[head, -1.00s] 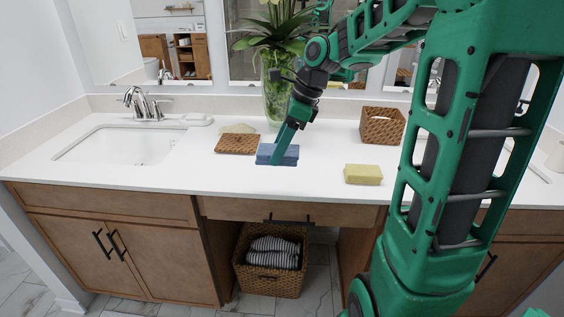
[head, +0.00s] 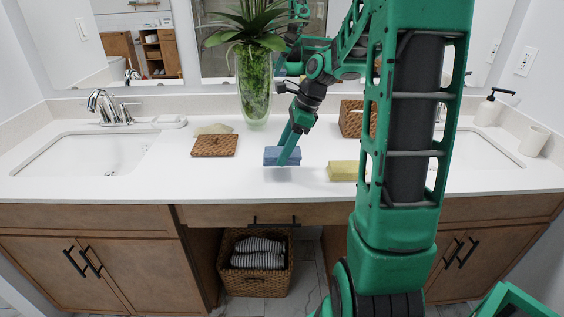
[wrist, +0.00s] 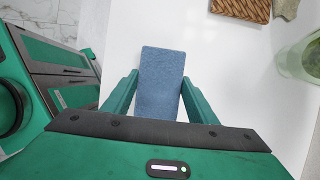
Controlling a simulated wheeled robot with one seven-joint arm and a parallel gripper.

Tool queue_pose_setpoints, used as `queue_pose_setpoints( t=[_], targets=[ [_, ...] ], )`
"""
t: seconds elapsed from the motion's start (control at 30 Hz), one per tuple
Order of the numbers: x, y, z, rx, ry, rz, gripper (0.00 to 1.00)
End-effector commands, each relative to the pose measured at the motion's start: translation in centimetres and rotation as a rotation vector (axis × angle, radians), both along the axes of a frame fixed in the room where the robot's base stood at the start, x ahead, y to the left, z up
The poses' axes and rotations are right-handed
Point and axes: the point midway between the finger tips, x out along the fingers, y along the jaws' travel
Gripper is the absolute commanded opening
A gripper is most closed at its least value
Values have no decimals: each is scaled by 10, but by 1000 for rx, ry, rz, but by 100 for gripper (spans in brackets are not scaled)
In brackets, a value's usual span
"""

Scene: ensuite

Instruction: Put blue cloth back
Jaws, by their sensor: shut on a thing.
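The blue cloth (head: 275,156) is a folded block over the white counter, near the middle of its front part. My gripper (head: 287,158) is shut on it, with one green finger across its near face. In the wrist view the blue cloth (wrist: 160,82) lies between the two fingers of my gripper (wrist: 160,98). I cannot tell whether the cloth touches the counter or hangs just above it. A yellow cloth (head: 343,171) lies to the right, partly behind my arm.
A flat woven lid (head: 214,146) and a pale object (head: 213,129) lie to the left. A glass vase (head: 254,90) stands behind. A woven basket (head: 352,118) is at the back right. A larger basket (head: 256,281) with striped towels sits below the counter. A sink (head: 85,153) is at left.

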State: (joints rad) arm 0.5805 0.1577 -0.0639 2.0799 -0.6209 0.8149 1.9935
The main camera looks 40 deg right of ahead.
Motion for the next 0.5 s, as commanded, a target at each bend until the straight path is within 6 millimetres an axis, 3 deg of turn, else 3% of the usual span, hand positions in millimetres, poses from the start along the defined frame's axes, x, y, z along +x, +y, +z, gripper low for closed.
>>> queue_pose_setpoints(
  t=[0.17, 0.5],
  targets=[
    [0, -4, -7, 1, 1, -1, 35],
    [0, -4, -43, 1, 1, -1, 35]
  ],
)
